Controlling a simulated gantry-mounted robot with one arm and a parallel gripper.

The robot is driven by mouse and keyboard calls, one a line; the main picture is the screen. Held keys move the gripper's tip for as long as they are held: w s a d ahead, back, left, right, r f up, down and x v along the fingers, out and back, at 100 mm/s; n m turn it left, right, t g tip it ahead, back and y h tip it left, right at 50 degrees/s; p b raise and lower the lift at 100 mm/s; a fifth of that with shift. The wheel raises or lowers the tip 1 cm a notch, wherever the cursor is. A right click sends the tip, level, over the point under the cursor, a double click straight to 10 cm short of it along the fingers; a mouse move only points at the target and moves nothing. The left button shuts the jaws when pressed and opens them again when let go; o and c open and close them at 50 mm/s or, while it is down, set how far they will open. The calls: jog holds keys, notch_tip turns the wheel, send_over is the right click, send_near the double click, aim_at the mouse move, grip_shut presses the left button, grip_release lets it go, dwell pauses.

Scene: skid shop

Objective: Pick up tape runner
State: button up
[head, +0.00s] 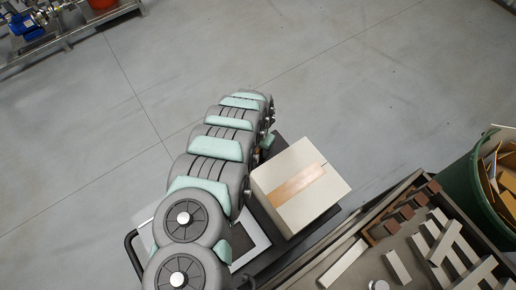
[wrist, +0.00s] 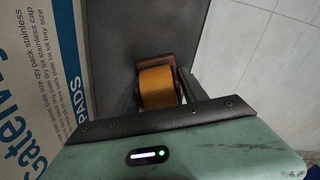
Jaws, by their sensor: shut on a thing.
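The tape runner (wrist: 157,86) shows in the wrist view as an orange-brown roll of tape in a brown frame. My gripper (wrist: 160,78) is shut on it, with the roll between the two fingers. A dark surface lies behind the tape runner. I cannot tell whether the tape runner touches it. The lower part of the roll is hidden behind the gripper's dark front edge. In the head view my arm hides most of the gripper and the tape runner.
A taped carton (head: 305,190) stands on a dark cart (head: 262,232) right beside my arm. Its blue-printed side (wrist: 40,70) is close on the left in the wrist view. A pallet table (head: 335,250) and a green bin (head: 462,190) are at right.

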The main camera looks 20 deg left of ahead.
grip_shut()
jog(key=shift+r, duration=0.1)
jog(key=shift+r, duration=0.45)
notch_tip(320, 180, up, 19)
jog(key=p, duration=0.7)
